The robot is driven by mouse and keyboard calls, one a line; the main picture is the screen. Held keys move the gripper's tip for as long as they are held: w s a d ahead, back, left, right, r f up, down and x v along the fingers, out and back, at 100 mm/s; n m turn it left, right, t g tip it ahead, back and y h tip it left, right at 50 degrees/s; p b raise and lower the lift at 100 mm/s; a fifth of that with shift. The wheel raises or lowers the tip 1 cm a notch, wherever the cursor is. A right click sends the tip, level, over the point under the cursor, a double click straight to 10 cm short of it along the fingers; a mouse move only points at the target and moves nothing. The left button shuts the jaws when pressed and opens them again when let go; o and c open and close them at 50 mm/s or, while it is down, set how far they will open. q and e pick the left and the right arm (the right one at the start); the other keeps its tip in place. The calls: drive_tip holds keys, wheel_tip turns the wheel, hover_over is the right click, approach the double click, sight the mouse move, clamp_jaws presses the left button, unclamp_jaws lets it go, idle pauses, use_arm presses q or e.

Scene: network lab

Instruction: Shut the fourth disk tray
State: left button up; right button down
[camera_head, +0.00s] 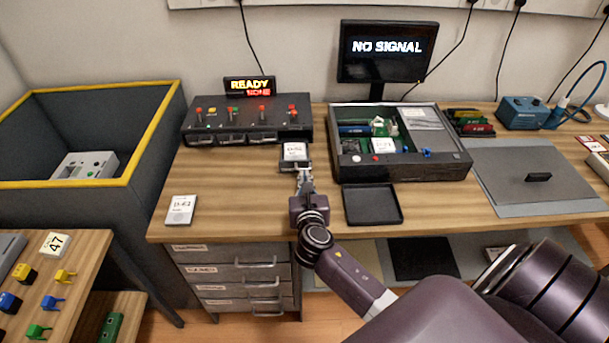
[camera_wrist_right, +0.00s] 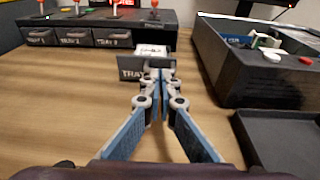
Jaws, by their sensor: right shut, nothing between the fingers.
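The black disk unit (camera_head: 235,134) stands at the back of the bench with its row of trays. The fourth tray (camera_head: 289,167), at its right end, is pulled out toward me. A white labelled disk (camera_head: 295,150) lies in it. Its dark front, marked "TRAY", shows in the right wrist view (camera_wrist_right: 132,70), partly hidden by my fingers. The other trays (camera_wrist_right: 75,38) are flush with the unit. My right gripper (camera_head: 304,172) is shut and empty at the tray's front; I cannot tell whether it touches. My left gripper is not in view.
An open black equipment case (camera_head: 455,165) stands close to the right of the tray. A shallow black tray (camera_head: 372,205) lies in front of it. A white labelled drive (camera_head: 181,210) lies at the bench's left. The bench between is clear. A sign (camera_head: 250,86) reads "READY".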

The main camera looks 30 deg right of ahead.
sight(303, 149)
drive_tip(key=shift+w+d+f, duration=0.15)
drive_tip(key=shift+w+d, duration=0.2)
drive_tip(key=shift+w, duration=0.25)
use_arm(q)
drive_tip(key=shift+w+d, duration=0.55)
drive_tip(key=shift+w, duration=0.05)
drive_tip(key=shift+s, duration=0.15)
use_arm(e)
drive_tip(key=shift+w, duration=0.15)
drive_tip(key=r+x, duration=0.1)
drive_tip(key=x, duration=0.3)
drive_tip(key=r+b+x, duration=0.1)
drive_tip(key=x, duration=0.4)
drive_tip(key=d+r+x, duration=0.1)
drive_tip(key=x, duration=0.3)
drive_tip(key=shift+w+d+f+b, duration=0.1)
drive_tip(key=shift+w+f+b, duration=0.05)
drive_tip(key=shift+w+b, duration=0.25)
drive_tip(key=shift+w+d, duration=0.15)
drive_tip(key=shift+w, duration=0.05)
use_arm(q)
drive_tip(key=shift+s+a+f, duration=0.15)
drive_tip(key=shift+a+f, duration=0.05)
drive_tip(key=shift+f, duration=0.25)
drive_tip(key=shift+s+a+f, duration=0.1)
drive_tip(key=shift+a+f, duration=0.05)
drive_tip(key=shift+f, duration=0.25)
use_arm(e)
drive_tip(key=shift+r, duration=0.35)
drive_tip(key=shift+d, duration=0.1)
